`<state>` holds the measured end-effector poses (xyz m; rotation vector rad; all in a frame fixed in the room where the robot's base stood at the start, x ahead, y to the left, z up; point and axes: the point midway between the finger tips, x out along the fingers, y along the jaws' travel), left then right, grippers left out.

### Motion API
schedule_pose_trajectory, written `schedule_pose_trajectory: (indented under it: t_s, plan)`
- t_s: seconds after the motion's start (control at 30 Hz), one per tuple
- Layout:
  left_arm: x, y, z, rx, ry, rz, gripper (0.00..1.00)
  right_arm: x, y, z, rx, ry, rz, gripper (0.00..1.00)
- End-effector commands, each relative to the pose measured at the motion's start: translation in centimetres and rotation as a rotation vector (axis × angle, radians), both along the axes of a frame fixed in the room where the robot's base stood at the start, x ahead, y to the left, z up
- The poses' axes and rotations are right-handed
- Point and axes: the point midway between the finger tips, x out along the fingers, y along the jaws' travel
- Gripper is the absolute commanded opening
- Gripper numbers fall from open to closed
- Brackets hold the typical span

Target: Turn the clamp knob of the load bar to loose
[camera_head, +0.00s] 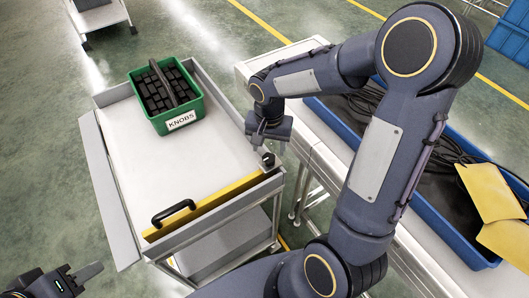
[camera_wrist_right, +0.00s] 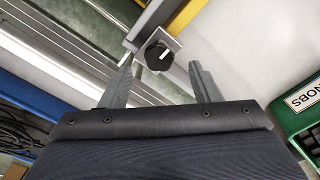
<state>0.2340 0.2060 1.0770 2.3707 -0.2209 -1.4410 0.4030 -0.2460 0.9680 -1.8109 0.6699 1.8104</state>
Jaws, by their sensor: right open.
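The load bar (camera_head: 215,200) is a yellow bar with a black handle, lying across the near end of a grey cart. Its clamp knob (camera_head: 267,160) is at the bar's right end, at the cart's corner. In the right wrist view the knob (camera_wrist_right: 160,55) is dark and faceted with a white mark, on a light square plate. My right gripper (camera_head: 264,142) is open close to the knob. In the wrist view its fingers (camera_wrist_right: 161,66) are spread on either side of the knob, with nothing visibly gripped. My left gripper (camera_head: 82,274) is at the lower left, away from the cart; its jaw opening is unclear.
A green bin labelled KNOBS (camera_head: 181,121) with dark parts stands on the cart's white top (camera_head: 150,165). A conveyor with a blue tray (camera_head: 470,250) of black cables and yellow pieces is at right, partly behind my right arm. The cart top between bin and bar is clear.

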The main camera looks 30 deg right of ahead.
Motion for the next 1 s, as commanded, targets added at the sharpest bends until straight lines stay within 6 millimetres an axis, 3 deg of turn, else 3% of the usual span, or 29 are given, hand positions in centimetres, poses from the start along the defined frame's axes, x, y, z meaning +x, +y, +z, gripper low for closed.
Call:
schedule_pose_trajectory:
  t_s: [0.1,0.3,0.63,1.0]
  plan:
    - [0.0,0.0,0.2,0.000,0.000,0.000,0.36,-0.1,0.0,-2.1,0.000,0.005,0.000,0.57]
    - [0.0,0.0,0.3,0.000,0.000,0.000,0.36,-0.1,0.0,-4.2,0.000,0.003,0.000,0.57]
    - [0.0,0.0,0.3,0.000,0.000,0.000,0.36,0.0,0.0,-4.7,0.001,-0.001,0.001,0.57]
    - [0.0,0.0,0.3,0.000,0.000,0.000,0.36,0.0,0.0,-4.7,0.001,-0.001,0.001,0.12]
